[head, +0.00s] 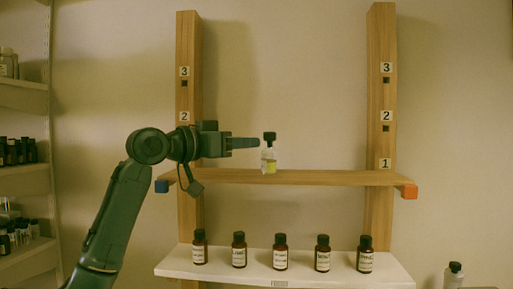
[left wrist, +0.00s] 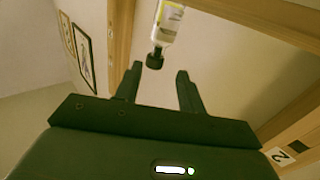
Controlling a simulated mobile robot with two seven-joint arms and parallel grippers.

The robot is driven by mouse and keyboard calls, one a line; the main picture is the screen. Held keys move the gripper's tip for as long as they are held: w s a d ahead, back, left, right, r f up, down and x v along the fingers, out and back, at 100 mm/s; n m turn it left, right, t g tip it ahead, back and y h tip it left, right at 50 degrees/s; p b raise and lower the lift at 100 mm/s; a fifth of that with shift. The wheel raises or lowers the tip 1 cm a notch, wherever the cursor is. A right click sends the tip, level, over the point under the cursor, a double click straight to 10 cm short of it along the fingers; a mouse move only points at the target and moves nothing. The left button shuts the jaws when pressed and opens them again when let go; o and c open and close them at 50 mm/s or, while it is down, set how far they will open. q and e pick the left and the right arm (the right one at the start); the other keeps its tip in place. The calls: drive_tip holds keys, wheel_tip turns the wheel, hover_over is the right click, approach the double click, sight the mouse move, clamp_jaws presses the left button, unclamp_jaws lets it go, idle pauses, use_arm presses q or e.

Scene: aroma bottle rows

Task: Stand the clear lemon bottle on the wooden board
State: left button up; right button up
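The clear lemon bottle (head: 268,161), with a black cap and a yellow label, stands upright on the wooden board (head: 330,178), left of its middle. It also shows in the left wrist view (left wrist: 168,22), its cap towards me and its base cut off by the top edge. My left gripper (head: 257,143) is just left of the bottle, near cap height. In the left wrist view my left gripper (left wrist: 158,72) has its fingers apart with nothing between them, and the cap is just beyond the fingertips. My right gripper is not in view.
A white shelf (head: 235,276) below holds a row of several brown bottles (head: 280,253). Wooden posts (head: 381,60) flank the board. Another dark-capped bottle (head: 454,276) stands at the lower right. Side shelves (head: 25,95) with bottles are at the left. The board's right half is clear.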

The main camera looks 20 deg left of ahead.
use_arm(q)
drive_tip(key=b+v, duration=0.1)
drive_tip(key=v, duration=0.5)
drive_tip(key=shift+s, duration=0.2)
drive_tip(key=shift+a, duration=0.1)
